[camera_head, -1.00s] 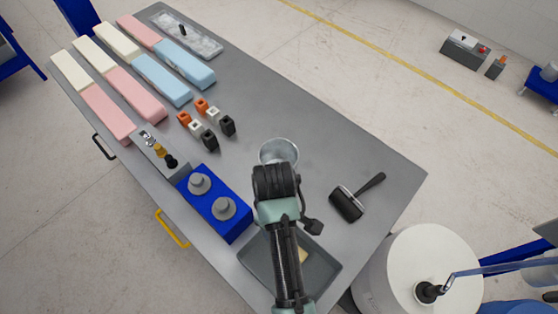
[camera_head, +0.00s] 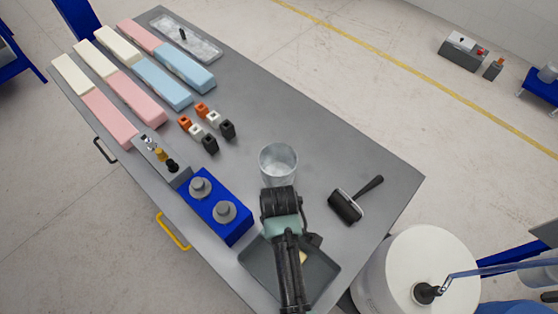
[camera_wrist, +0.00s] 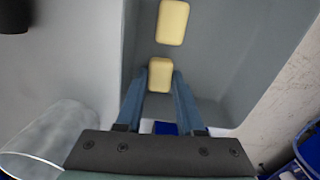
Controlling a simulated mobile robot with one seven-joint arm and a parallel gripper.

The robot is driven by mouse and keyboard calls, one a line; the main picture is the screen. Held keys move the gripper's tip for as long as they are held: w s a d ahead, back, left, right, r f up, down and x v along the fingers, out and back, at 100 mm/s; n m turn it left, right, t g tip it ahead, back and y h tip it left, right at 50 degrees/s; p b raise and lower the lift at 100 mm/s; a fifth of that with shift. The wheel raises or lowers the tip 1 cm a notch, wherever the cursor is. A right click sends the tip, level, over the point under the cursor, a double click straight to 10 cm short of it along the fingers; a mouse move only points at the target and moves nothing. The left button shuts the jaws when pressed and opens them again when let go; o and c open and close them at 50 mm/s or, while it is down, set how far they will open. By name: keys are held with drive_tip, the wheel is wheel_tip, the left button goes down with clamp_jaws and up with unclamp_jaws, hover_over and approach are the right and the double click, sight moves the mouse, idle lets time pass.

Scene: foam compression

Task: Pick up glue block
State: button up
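Two pale yellow glue blocks lie in the dark grey tray (camera_head: 322,268). In the wrist view, one glue block (camera_wrist: 160,74) shows between my fingertips, and the other glue block (camera_wrist: 172,22) lies farther up in the picture. In the head view only a bit of one block (camera_head: 303,257) shows beside my arm. My gripper (camera_wrist: 160,80) points down into the tray (camera_wrist: 218,60). Its two fingers are apart, one on each side of the nearer block. I cannot tell whether they touch it. My arm hides the fingers in the head view.
A clear cup (camera_head: 278,164) stands just beyond my wrist. A black roller (camera_head: 346,206) lies to the right, and a blue box with two grey knobs (camera_head: 216,205) stands left of the tray. Foam blocks (camera_head: 122,92) and small coloured blocks (camera_head: 208,124) are farther back.

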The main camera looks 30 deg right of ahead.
clamp_jaws()
drive_tip(key=shift+r, duration=0.15)
